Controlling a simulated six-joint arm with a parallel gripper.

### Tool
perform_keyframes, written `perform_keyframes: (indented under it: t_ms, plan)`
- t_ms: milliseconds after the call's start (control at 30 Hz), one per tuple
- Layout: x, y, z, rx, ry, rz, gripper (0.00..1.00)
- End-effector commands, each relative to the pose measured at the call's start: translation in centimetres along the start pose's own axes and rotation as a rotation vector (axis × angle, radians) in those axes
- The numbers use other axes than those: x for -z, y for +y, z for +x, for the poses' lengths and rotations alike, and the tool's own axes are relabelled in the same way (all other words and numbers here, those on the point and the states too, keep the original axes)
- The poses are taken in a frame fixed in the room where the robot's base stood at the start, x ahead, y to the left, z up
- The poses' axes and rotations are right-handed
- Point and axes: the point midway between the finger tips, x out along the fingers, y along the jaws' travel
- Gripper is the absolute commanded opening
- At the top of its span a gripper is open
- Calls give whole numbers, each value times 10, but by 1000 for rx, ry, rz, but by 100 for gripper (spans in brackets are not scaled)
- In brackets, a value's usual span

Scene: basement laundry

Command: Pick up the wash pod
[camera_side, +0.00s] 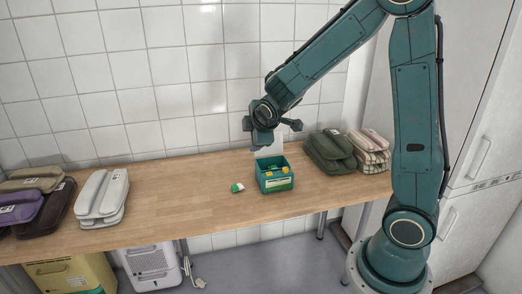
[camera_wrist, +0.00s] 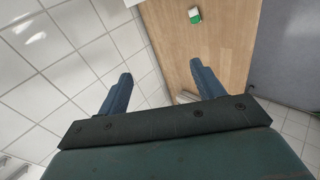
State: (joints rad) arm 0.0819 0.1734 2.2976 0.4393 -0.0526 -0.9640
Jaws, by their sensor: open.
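The wash pod (camera_side: 237,187), a small green and white piece, lies on the wooden table left of a teal box. In the wrist view the wash pod (camera_wrist: 195,15) is near the top edge, beyond my fingertips and clear of them. My gripper (camera_side: 268,128) is above the table, over the back of the box and up to the right of the pod. In the wrist view my gripper (camera_wrist: 162,73) has its two fingers wide apart with nothing between them.
The teal box (camera_side: 275,184) holds yellow items and stands close to the pod. Folded green cloths (camera_side: 330,152) and checked cloths (camera_side: 371,152) lie to the right. A pale folded stack (camera_side: 102,198) and darker stacks are at left. The table (camera_side: 170,190) between is clear; a tiled wall is behind.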

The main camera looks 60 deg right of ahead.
Motion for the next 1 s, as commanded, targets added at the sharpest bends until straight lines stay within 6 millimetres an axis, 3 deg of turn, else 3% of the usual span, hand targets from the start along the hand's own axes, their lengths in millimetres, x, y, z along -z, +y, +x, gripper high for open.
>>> perform_keyframes:
  t_ms: [100, 567, 1000]
  plan:
    - [-1, 0, 28, -39, -27, -120, 67]
    - [-7, -13, 121, -186, -113, -643, 67]
    - [-14, -60, 197, -291, -163, -1200, 67]
